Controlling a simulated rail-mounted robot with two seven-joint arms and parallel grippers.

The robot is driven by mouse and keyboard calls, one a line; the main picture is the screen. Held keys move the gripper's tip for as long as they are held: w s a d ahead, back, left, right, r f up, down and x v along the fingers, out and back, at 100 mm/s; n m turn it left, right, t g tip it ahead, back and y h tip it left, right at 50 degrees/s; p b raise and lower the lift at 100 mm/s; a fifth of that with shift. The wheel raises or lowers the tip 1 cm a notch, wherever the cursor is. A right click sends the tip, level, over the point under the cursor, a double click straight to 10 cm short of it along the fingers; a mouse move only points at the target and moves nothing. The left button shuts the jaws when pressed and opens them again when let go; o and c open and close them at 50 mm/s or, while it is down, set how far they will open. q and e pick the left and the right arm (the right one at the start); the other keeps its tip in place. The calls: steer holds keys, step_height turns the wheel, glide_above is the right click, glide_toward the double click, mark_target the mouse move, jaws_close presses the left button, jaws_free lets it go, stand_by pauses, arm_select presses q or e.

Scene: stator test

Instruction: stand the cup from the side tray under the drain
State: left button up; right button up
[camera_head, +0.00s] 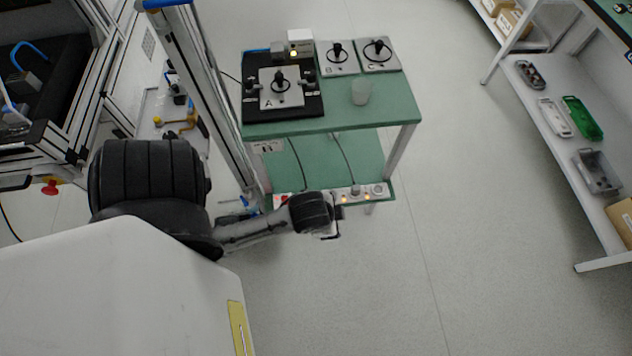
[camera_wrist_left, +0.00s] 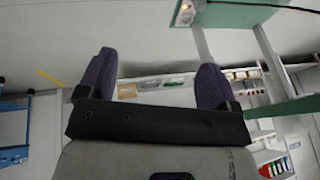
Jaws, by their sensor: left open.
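A whitish translucent cup (camera_head: 361,92) stands upright on the right part of the green tabletop (camera_head: 390,108). I cannot make out a separate tray under it, and I cannot identify the drain. My left gripper (camera_head: 333,230) is low in front of the table, below and apart from the cup. In the left wrist view the left gripper (camera_wrist_left: 153,80) has two dark fingers spread wide with nothing between them. The cup does not show in that view. My right gripper is out of sight.
A black fixture (camera_head: 312,108) marked A sits left of the cup; grey plates (camera_head: 340,66) with black knobs lie behind. A metal post (camera_head: 205,75) rises at left. The floor right of the table is clear.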

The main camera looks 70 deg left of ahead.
arm_select(q)
steer(key=shift+o, duration=0.5)
steer(key=s+d+h, duration=0.2)
steer(key=s+d, duration=0.3)
steer(key=shift+s+d+f+g, duration=0.2)
steer(key=shift+f+g, duration=0.1)
steer(key=shift+f, duration=0.1)
steer(key=shift+w, duration=0.1)
